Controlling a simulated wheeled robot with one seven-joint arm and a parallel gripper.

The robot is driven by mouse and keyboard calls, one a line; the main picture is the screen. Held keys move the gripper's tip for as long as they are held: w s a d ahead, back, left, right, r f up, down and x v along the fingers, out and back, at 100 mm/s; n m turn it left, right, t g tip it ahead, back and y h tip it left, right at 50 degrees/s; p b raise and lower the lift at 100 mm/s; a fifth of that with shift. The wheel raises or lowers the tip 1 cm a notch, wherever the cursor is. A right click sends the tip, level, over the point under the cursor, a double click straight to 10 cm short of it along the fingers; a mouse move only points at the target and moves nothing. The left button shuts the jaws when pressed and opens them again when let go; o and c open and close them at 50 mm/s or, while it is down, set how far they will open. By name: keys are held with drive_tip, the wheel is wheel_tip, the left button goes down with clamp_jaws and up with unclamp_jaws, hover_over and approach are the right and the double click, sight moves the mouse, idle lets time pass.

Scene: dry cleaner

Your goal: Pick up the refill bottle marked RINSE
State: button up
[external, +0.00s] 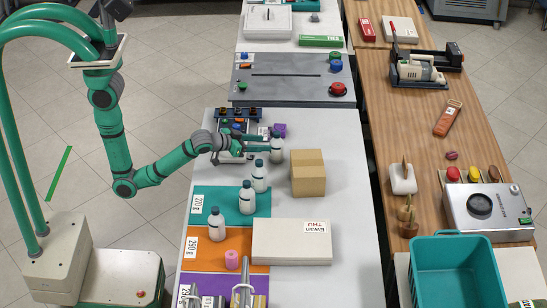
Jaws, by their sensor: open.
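Several white bottles with dark caps stand upright on the white table. One bottle (276,156) is farthest back, another (259,182) is just in front of it. A third bottle (247,204) stands on the teal mat and a fourth (217,231) on the orange mat. Their markings are too small to read, so I cannot tell which is RINSE. My gripper (262,146) is open and reaches in from the left at the farthest bottle. Its fingertips are close to that bottle; I cannot tell whether they touch or straddle it.
A cardboard box (308,179) stands right of the bottles. A purple block (280,130) and a tray of small items (236,114) are behind my gripper. A pale box labelled Ewan THU (291,245) and a pink cylinder (232,260) are nearer. The table's right strip is clear.

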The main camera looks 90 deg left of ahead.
sight(277, 146)
drive_tip(key=w+a+f+n, duration=0.1)
drive_tip(key=w+a, duration=0.6)
drive_tip(key=w, duration=0.2)
drive_tip(key=shift+w+a+f+g+y, duration=0.3)
drive_tip(key=shift+g+y, duration=0.1)
drive_tip(key=shift+c, duration=0.4)
clamp_jaws()
